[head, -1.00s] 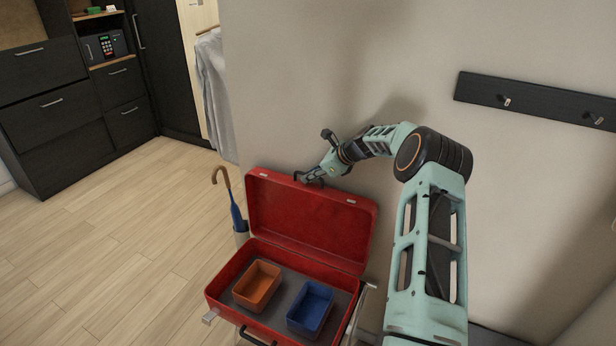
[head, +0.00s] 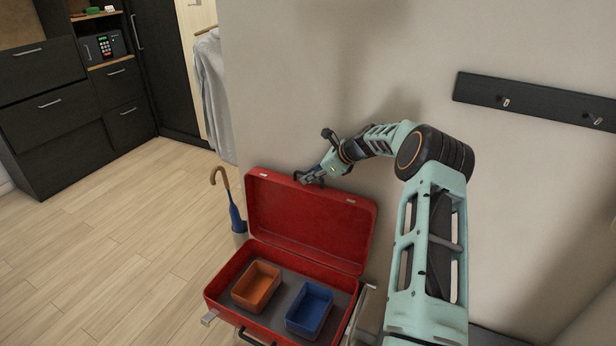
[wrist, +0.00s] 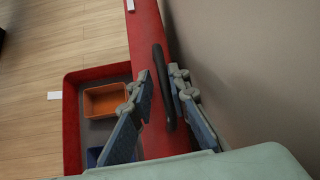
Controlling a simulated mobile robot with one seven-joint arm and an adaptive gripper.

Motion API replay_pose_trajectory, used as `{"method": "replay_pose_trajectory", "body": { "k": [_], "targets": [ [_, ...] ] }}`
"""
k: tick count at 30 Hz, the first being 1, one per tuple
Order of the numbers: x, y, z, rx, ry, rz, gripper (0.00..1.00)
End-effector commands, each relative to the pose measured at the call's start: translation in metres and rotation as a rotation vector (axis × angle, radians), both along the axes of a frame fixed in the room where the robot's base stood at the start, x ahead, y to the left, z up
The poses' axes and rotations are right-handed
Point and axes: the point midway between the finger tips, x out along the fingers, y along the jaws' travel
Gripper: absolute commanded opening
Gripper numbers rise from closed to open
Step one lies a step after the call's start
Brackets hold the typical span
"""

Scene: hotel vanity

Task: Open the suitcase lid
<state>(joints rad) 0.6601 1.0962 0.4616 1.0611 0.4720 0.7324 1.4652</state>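The red suitcase stands with its base (head: 222,283) open at the top and its lid (head: 310,222) raised, leaning back toward the wall. My gripper (head: 308,180) is at the lid's upper edge in the head view. In the wrist view, my gripper (wrist: 163,78) has its two fingers apart, one on each side of the lid's edge (wrist: 150,30) and its black handle (wrist: 162,88). A gap shows between the left finger and the handle; whether the right finger touches the handle is hard to tell.
An orange bin (head: 256,287) and a blue bin (head: 309,310) lie inside the suitcase base. A blue umbrella (head: 235,213) stands in a holder left of the suitcase. The wall is close behind the lid. The wooden floor at left is clear.

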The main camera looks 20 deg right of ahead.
Motion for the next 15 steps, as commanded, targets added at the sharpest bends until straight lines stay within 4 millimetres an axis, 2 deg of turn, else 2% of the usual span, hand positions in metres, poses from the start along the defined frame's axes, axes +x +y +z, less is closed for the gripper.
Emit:
{"method": "replay_pose_trajectory", "body": {
  "k": [15],
  "targets": [
    [-0.054, -0.043, 0.069, -0.002, -0.003, -0.002, 0.16]
  ]
}}
